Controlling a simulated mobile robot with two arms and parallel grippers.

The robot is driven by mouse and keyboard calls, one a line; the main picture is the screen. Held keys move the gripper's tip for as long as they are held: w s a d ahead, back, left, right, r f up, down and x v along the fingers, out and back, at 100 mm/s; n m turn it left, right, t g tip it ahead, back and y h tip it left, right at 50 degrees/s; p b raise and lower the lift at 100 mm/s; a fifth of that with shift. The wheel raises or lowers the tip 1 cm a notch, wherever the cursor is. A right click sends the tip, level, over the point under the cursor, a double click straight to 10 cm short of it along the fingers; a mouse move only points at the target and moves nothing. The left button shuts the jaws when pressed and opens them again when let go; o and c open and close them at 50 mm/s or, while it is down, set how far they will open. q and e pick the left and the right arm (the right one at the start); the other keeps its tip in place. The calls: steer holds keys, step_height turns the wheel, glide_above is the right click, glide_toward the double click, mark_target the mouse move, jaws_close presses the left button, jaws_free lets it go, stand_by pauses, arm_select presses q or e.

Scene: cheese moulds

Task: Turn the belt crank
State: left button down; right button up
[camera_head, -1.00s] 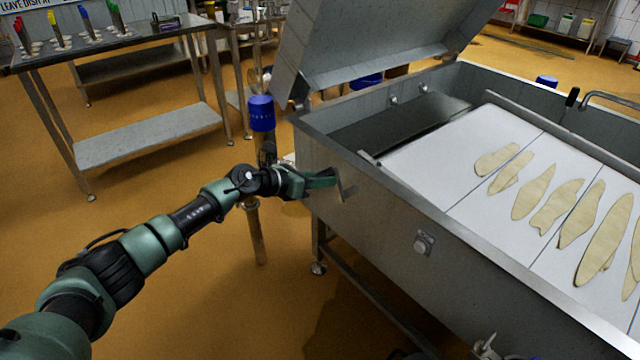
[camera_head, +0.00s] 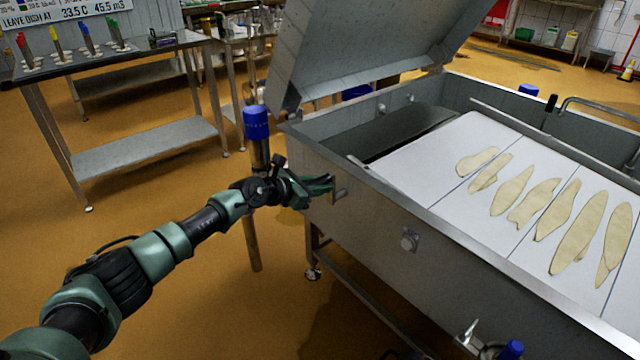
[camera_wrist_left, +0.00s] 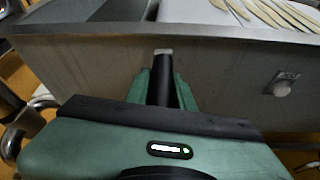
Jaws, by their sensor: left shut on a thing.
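In the left wrist view the dark crank handle (camera_wrist_left: 164,78) with a light tip stands between the green fingers (camera_wrist_left: 162,90). The white belt (camera_head: 420,170) lies inside the vat and carries several flat, pale, irregular pieces. My right gripper is not in view.
The steel vat (camera_head: 385,235) has a raised lid (camera_head: 370,50). A round knob (camera_head: 409,240) sits on its wall, right of the crank. A post with a blue cap (camera_head: 256,122) stands close behind my left wrist. A steel table (camera_head: 150,140) is further left. Floor between is clear.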

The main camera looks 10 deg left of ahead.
arm_select(q)
steer(key=shift+s+d+f, duration=0.15)
steer(key=shift+s+f, duration=0.05)
steer(key=shift+f, duration=0.05)
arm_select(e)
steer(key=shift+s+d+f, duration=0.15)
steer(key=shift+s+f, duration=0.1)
arm_select(q)
steer(key=c, duration=1.4)
jaws_free()
steer(key=shift+o, duration=1)
steer(key=shift+w+r, duration=0.1)
steer(key=shift+a+r, duration=0.1)
steer(key=shift+a, duration=0.1)
